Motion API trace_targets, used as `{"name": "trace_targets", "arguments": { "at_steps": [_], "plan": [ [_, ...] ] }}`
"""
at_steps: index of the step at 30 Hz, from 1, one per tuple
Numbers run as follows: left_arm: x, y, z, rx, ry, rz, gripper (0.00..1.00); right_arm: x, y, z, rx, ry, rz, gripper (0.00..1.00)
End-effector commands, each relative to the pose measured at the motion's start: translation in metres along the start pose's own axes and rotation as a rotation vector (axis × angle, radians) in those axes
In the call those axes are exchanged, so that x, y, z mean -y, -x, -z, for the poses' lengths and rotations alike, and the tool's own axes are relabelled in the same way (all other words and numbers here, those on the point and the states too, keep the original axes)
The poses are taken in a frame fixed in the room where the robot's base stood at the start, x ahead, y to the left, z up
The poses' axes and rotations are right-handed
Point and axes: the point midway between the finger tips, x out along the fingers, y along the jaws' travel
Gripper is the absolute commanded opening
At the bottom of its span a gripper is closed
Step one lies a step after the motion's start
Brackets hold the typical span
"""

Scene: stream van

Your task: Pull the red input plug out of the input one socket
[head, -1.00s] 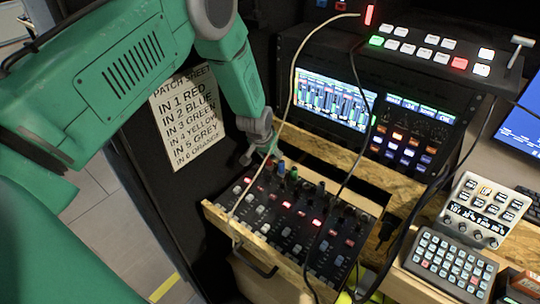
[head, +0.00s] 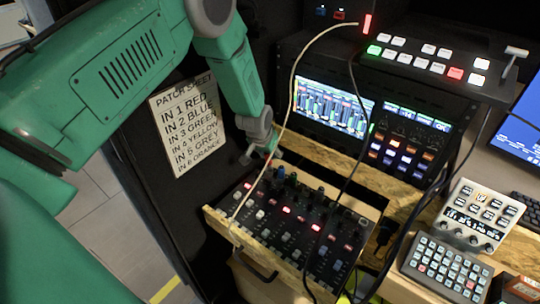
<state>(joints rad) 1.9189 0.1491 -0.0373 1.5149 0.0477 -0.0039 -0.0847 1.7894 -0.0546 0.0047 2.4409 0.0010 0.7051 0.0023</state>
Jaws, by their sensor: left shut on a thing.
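The audio mixer (head: 219,219), a dark panel in a light wooden tray, sits in the lower middle of the head view. A row of small coloured plugs runs along its back edge, with a blue plug (head: 281,171) and a green one near it. My left gripper (head: 262,155) reaches down to the back left end of this row. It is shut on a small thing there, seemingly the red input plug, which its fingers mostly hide. I cannot tell whether the plug is in its socket. My right gripper is not in view.
Dark cables hang across the mixer's right side. A patch sheet (head: 187,122) reads IN 1 RED. Keypads (head: 447,268) and a control panel (head: 478,215) stand at right.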

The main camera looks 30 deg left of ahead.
Motion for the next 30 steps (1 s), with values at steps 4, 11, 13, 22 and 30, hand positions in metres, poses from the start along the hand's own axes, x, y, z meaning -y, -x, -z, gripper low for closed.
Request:
{"name": "trace_targets", "arguments": {
  "at_steps": [4, 11, 13, 22, 30],
  "plan": [
    [0.0, 0.0, 0.0, 0.0, 0.0, 0.0, 0.0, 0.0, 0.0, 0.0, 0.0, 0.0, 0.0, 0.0],
    [0.0, 0.004, 0.002, 0.0, 0.0, 0.0, 0.0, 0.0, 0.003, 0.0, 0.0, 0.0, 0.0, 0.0],
    [0.0, 0.008, 0.003, 0.0, 0.0, 0.0, 0.0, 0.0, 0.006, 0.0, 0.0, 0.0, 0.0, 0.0],
    [0.0, 0.024, 0.01, 0.001, -0.001, 0.0, 0.0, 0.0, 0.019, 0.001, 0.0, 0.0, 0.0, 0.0],
    [0.0, 0.028, 0.011, 0.001, -0.001, 0.0, 0.0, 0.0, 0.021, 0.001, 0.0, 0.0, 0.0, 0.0]
  ]
}}
